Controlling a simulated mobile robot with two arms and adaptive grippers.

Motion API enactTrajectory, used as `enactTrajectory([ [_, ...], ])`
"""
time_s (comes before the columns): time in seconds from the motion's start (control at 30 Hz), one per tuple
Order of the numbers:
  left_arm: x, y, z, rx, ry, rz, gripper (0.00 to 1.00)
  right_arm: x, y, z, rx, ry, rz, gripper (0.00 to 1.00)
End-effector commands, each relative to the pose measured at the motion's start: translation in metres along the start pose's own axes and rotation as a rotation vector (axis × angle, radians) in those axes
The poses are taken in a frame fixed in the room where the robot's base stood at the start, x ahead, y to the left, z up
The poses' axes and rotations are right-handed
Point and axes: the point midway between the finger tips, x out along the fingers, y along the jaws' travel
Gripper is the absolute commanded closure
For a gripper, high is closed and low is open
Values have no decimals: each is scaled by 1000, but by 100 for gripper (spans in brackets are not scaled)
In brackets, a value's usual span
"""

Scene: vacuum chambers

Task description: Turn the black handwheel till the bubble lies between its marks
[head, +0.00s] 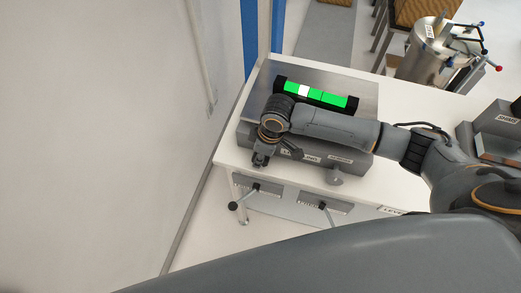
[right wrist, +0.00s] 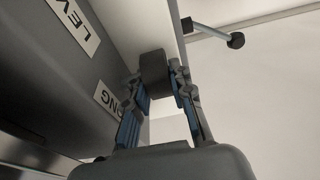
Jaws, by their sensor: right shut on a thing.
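The level vial (head: 334,99) is a bright green tube with black ends on the metal plate of a grey unit. Its white bubble (head: 303,90) is in the left part, left of the thin dark marks near the middle. My right gripper (head: 260,161) is at the front left of the unit. In the head view the gripper and arm mostly hide that wheel. My left gripper is out of view.
A grey round knob (head: 334,177) is at the unit's front right. Two lever handles (head: 236,205) (head: 324,206) stick out below the white table (head: 390,172). A wall (head: 120,120) is close on the left. A steel chamber (head: 427,50) stands behind right.

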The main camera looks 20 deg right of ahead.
Motion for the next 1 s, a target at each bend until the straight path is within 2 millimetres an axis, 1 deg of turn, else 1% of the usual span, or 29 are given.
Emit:
enactTrajectory([
  [0.03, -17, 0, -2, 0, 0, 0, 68, -8, -1, -4, 0, -41, -2, 100],
  [0.1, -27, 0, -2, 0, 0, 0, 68, -7, -1, -5, 1, -104, -3, 100],
  [0.2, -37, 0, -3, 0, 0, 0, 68, -5, -1, -6, 1, -200, -2, 100],
  [0.3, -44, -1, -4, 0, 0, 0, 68, -3, -1, -7, -1, -294, -2, 100],
  [0.47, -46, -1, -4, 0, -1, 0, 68, 2, -1, -7, 0, -436, -1, 100],
  [0.7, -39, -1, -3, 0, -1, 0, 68, 6, 0, -8, -1, -607, 0, 100],
  [1.0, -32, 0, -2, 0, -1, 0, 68, 7, 0, -8, -1, -725, 0, 100],
])
